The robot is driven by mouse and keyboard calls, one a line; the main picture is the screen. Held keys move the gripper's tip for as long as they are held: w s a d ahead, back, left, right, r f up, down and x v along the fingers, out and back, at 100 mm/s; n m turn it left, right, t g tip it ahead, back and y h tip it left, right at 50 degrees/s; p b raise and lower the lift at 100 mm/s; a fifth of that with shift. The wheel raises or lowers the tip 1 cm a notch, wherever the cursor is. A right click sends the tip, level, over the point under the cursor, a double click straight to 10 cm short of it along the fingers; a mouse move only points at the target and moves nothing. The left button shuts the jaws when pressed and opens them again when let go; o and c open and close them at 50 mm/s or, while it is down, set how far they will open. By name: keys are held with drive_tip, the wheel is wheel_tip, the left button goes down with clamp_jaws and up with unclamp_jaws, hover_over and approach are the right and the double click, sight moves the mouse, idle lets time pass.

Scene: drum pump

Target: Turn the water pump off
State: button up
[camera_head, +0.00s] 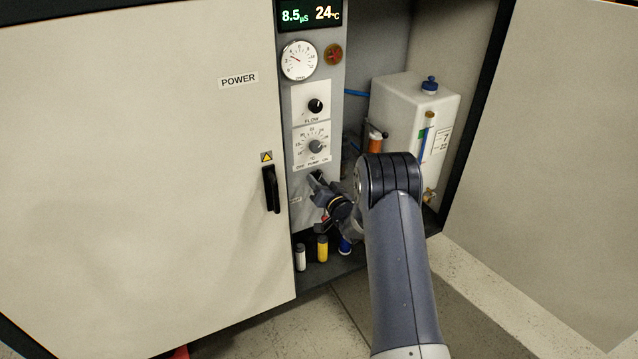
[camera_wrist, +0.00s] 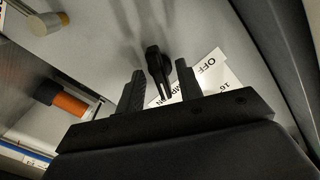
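The pump switch is a black knob on the grey control panel, below the label "OFF PUMP ON" (camera_head: 312,163). In the head view the knob (camera_head: 318,175) is partly hidden by my gripper (camera_head: 320,188). In the wrist view the knob (camera_wrist: 156,66) has a white pointer line towards the picture's bottom, and the label (camera_wrist: 208,72) appears upside down with "OFF" on the right. My gripper (camera_wrist: 159,88) is open, with one finger on each side of the knob and gaps visible. The rest of the label is hidden behind the knob and a finger.
Above are the temperature dial (camera_head: 316,147), flow knob (camera_head: 316,106) and gauge (camera_head: 299,60). A closed white door (camera_head: 130,150) with a black handle (camera_head: 271,190) is left. A white tank (camera_head: 405,115) and orange-handled valve (camera_head: 375,143) are right. Small bottles (camera_head: 322,249) stand below.

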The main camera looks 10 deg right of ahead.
drive_tip(key=shift+c, duration=0.4)
clamp_jaws()
drive_tip(key=shift+f+n+b, duration=0.15)
drive_tip(key=shift+n+b, duration=0.15)
drive_tip(key=shift+b, duration=0.25)
drive_tip(key=n+b, duration=1.1)
drive_tip(key=b, duration=0.3)
drive_tip(key=shift+r+n+b, duration=0.25)
drive_tip(key=shift+n+b, duration=0.05)
drive_tip(key=shift+o, duration=0.4)
unclamp_jaws()
drive_tip(key=shift+f, duration=0.1)
